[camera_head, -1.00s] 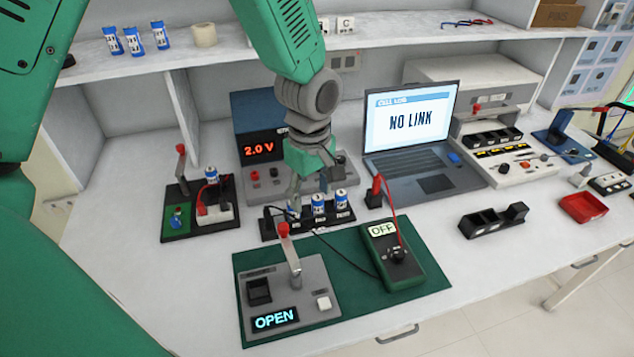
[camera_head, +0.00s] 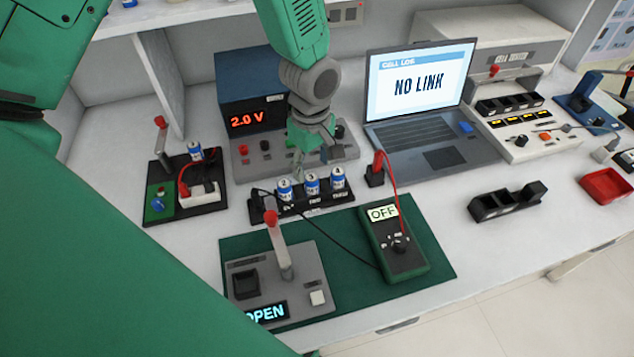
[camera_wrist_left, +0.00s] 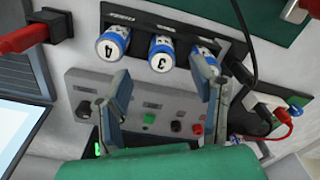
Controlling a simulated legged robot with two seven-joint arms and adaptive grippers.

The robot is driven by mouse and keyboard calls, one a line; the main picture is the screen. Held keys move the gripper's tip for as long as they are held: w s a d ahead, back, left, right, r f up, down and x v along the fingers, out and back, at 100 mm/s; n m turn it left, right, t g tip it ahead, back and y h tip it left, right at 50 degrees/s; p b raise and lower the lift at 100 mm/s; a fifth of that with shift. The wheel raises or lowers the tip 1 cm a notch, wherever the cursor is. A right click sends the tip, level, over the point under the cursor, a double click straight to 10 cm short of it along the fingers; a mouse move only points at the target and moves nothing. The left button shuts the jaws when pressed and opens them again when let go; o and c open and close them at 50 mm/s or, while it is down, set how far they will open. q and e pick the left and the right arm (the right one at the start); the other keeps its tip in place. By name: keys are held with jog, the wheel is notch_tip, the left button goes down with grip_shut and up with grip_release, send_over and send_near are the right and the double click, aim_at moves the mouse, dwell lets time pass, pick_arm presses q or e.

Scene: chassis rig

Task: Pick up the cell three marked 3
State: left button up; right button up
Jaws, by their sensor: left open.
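All are blue and white. My left gripper (camera_head: 322,160) is open and empty, just behind and above the rack. The third cell (camera_wrist_left: 204,54) is partly hidden by the other finger. My right gripper is not seen.
Behind the rack stands a power supply (camera_head: 250,120) reading 2.0 V. A multimeter (camera_head: 393,245) and a grey lever box (camera_head: 325,270) sit on a green mat in front. A laptop (camera_head: 418,95) is to the right. A red cable and a black cable run nearby.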

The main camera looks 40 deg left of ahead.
aim_at(312, 176)
pick_arm(q)
jog(key=shift+s+a+f, duration=0.15)
jog(key=shift+a+f, duration=0.55)
jog(key=shift+f, duration=0.3)
jog(key=f, duration=0.3)
jog(key=shift+d+f, duration=0.15)
jog(key=shift+d, duration=0.15)
jog(key=shift+d+f, duration=0.15)
jog(key=shift+d, duration=0.15)
jog(key=shift+w+d, duration=0.25)
jog(key=shift+d, duration=0.05)
jog(key=shift+s+a+r, duration=0.15)
jog(key=shift+r, duration=0.05)
jog(key=c, duration=1.1)
jog(key=shift+a, duration=0.3)
grip_shut()
jog(key=shift+w+r, duration=0.2)
jog(key=shift+r, duration=0.2)
notch_tip(312, 176, up, 8)
jog(key=shift+s+a+r, duration=0.1)
jog(key=shift+a+r, duration=0.05)
jog(key=shift+r, duration=0.1)
jog(key=shift+r+p, duration=0.2)
jog(key=shift+p, duration=0.1)
jog(key=shift+d+r, duration=0.1)
jog(key=shift+d, duration=0.2)
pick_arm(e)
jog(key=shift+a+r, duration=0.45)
